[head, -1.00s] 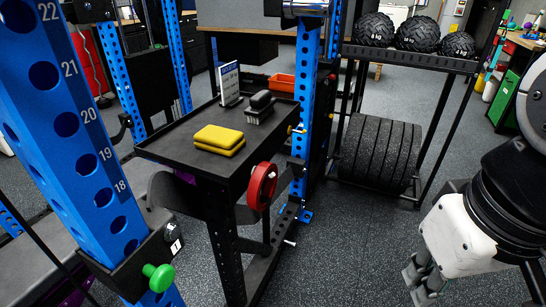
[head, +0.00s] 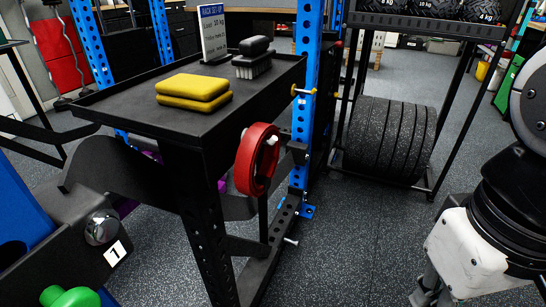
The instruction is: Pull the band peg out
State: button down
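Several peg-like parts show in the head view, and I cannot tell for certain which is the band peg. A yellow-ended pin (head: 302,92) sticks out of the blue upright (head: 306,125). A short silver peg (head: 291,241) sticks out low at the rack's base. A green knob (head: 70,297) is at the bottom left, partly cut off. My gripper (head: 428,292) hangs at the lower right, well apart from the rack and these pegs. Its grey fingers are partly cut off by the bottom edge, and their opening is unclear.
A black tray table (head: 130,118) holds yellow pads (head: 194,92), a brush (head: 252,66) and a sign (head: 213,34). A red plate (head: 257,160) hangs at its side. Black weight plates (head: 388,140) stand under a ball rack (head: 425,28). Floor between rack and gripper is clear.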

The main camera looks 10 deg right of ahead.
aim_at(296, 243)
jog(key=k, duration=1)
jog(key=i+l, duration=0.15)
jog(key=i, duration=0.35)
jog(key=i+l+u, duration=0.15)
jog(key=i, duration=0.3)
jog(key=i+l, duration=0.2)
jog(key=i, duration=0.25)
jog(key=i+j+u, duration=0.05)
